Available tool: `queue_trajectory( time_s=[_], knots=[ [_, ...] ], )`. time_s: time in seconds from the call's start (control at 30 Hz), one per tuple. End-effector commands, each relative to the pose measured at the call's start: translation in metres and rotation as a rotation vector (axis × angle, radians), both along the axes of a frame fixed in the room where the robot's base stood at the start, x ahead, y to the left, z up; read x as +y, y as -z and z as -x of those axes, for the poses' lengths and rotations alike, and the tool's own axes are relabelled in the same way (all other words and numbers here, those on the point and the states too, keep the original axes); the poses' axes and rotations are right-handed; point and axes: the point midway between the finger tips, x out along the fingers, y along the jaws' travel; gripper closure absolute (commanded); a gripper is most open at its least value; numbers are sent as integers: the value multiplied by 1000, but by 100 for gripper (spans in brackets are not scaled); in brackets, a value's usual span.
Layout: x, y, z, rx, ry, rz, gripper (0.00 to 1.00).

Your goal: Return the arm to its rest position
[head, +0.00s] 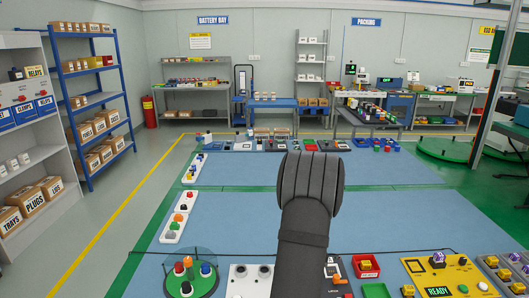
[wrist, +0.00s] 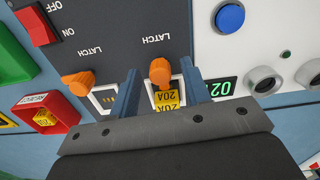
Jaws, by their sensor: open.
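In the wrist view my gripper (wrist: 162,88) is open, its two blue-grey fingers apart and pointing at a dark panel (wrist: 120,20). Between the fingers show an orange latch knob (wrist: 160,72) and a yellow block marked 20A (wrist: 167,98). The fingers stand on either side of the block; I cannot tell whether they touch it. In the head view my dark, padded arm (head: 306,225) rises over the middle of the blue work area, and the gripper's fingers are hidden.
A second orange knob (wrist: 78,80) and a red tray (wrist: 45,110) with a yellow block lie left of the fingers. A white panel with a blue button (wrist: 230,17) lies right. In the head view, a turntable (head: 190,284) stands front left and a yellow READY board (head: 445,275) front right.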

Motion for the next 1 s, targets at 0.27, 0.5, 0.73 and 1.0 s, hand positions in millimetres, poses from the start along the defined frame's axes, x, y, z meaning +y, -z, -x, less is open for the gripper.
queue_trajectory(
  time_s=[0.27,0.5,0.73,1.0],
  knots=[
    [0,0,0,0,224,0,57],
    [0,0,0,0,420,0,57],
    [1,0,0,0,598,0,57],
    [1,0,0,0,724,0,57]
  ],
)
